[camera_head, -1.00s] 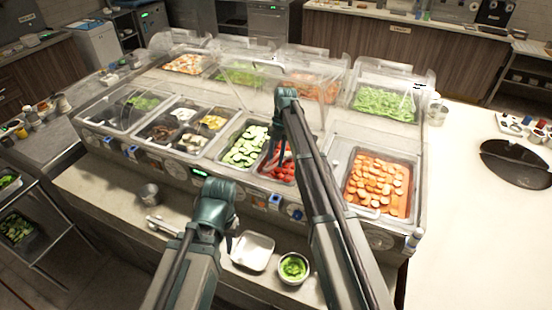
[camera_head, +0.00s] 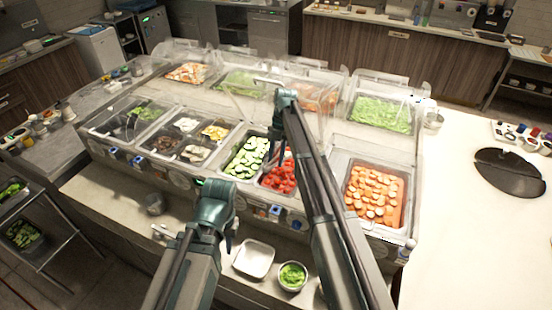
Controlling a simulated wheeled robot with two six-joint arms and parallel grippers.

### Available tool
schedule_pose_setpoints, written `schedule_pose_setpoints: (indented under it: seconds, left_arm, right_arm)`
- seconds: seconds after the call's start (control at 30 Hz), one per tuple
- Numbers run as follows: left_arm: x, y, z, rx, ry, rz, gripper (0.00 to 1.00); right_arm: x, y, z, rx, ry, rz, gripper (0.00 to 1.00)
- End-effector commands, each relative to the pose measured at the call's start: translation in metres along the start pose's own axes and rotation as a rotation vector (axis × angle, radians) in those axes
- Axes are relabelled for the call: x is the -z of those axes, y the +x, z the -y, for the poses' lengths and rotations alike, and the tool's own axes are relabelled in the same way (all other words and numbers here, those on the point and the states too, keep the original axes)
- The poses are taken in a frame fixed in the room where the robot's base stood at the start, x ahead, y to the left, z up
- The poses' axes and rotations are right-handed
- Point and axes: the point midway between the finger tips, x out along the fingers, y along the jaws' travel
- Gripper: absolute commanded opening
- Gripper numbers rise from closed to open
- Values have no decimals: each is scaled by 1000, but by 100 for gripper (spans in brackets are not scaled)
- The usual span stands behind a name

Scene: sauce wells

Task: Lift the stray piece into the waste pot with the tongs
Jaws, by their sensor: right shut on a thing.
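My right gripper (camera_head: 277,138) is over the front row of wells, between the cucumber slices (camera_head: 245,157) and the red pieces (camera_head: 279,178). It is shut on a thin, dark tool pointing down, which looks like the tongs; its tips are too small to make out. My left gripper (camera_head: 228,225) hangs low over the front counter, and its fingers are mostly hidden behind its wrist. A metal pot (camera_head: 155,204) on the counter to its left may be the waste pot. I cannot make out which piece is the stray one.
A white dish (camera_head: 254,259) and a bowl of greens (camera_head: 292,275) stand on the front counter. A pale utensil (camera_head: 163,232) lies near the metal pot. Clear guards (camera_head: 240,85) rise behind the front wells. Carrot slices (camera_head: 373,193) fill the right well.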

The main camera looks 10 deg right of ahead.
Motion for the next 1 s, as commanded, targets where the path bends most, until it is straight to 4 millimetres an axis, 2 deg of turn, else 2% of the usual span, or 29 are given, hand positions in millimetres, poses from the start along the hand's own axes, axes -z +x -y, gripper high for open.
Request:
schedule_pose_setpoints:
  seconds: [0.03,0.5,1.0]
  left_arm:
    - [-1,-10,1,0,-2,0,28]
    - [-4,-53,4,-3,-23,2,28]
    - [-4,-53,4,-3,-26,2,28]
  right_arm:
    - [4,-10,0,0,0,0,0]
    - [18,-50,-1,0,0,0,0]
    - [18,-50,-1,0,0,0,0]
